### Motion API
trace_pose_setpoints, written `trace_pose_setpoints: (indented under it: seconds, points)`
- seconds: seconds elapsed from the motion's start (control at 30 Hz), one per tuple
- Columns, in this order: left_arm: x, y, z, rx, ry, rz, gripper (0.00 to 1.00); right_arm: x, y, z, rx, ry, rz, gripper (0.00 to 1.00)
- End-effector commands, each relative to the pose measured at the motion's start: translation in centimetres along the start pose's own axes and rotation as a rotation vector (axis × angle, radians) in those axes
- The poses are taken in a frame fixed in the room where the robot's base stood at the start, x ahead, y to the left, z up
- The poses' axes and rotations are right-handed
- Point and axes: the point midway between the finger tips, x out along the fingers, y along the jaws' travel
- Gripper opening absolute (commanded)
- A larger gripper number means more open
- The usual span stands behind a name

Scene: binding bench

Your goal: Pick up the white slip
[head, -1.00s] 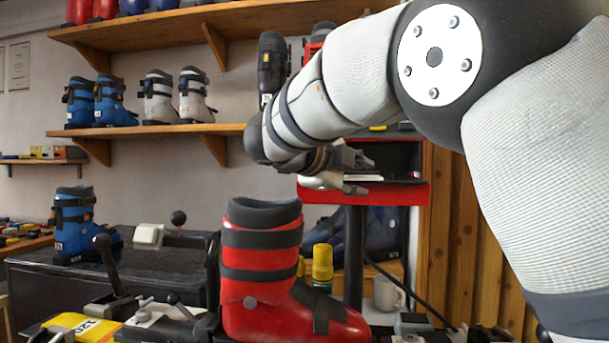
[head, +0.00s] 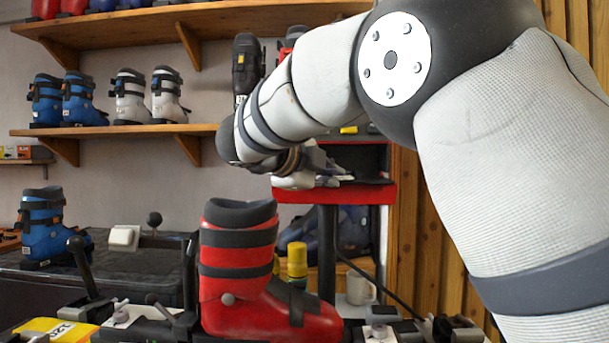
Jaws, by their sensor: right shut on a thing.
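My right gripper (head: 328,178) is at the red tray (head: 350,195) on a black post, in the middle of the head view. It reaches in from the right and is shut on the white slip (head: 346,178). Only a thin pale edge of the slip shows at the fingertips, just above the tray's dark top. The fingers hide the rest, and I cannot tell whether the slip still touches the tray. My left gripper is not in view.
A red ski boot (head: 245,270) stands on the bench in front of the tray. A yellow bottle (head: 297,262) and a white mug (head: 360,288) are beside the post. A blue boot (head: 42,228) is at left. Shelves with boots (head: 130,95) line the wall.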

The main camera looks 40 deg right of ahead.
Motion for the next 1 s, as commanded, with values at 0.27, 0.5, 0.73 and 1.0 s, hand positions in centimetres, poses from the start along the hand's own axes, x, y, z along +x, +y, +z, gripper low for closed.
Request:
trace_pose_setpoints:
  seconds: [0.27, 0.5, 0.73, 1.0]
  points:
    - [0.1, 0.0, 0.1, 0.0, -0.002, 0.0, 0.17, 0.1, 0.3, 0.2, -0.005, 0.0, 0.004, 0.25]
    - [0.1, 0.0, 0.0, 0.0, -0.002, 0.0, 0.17, 0.1, 0.2, 0.1, -0.003, 0.0, 0.002, 0.3]
    - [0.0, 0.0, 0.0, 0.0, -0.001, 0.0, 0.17, -1.6, 0.1, 0.1, -0.001, -0.003, -0.001, 0.3]
    - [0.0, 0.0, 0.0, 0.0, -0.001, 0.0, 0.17, -7.7, 0.4, 0.2, -0.007, -0.002, 0.008, 0.3]
